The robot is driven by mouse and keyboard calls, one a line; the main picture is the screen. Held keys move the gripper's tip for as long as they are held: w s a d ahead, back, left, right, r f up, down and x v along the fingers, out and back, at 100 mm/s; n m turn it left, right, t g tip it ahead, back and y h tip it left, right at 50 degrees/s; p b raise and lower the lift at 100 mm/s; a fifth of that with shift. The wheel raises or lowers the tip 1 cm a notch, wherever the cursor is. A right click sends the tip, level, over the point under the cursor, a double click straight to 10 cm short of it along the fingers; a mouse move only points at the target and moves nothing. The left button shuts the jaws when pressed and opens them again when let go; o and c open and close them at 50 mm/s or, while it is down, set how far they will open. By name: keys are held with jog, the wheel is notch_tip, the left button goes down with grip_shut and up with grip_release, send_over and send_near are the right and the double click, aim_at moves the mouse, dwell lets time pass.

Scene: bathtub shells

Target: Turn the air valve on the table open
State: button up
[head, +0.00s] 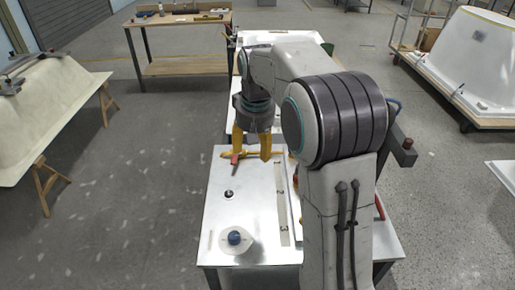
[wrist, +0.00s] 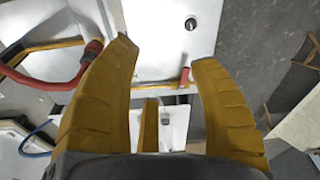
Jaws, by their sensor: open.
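A small red handle, which looks like the air valve's lever (head: 235,164), shows beside the left fingertip in the head view. In the wrist view the red lever (wrist: 184,77) lies between the open fingers (wrist: 165,52), nearer the right one, by the table edge. A thin yellow bar or pipe runs beside it. Nothing is held. I cannot tell whether the lever touches a finger. My arm hides much of the table's right side.
In the wrist view a red hose (wrist: 62,82) curves left of the fingers.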

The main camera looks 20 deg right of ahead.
jog(key=shift+s, duration=0.25)
jog(key=shift+r, duration=0.1)
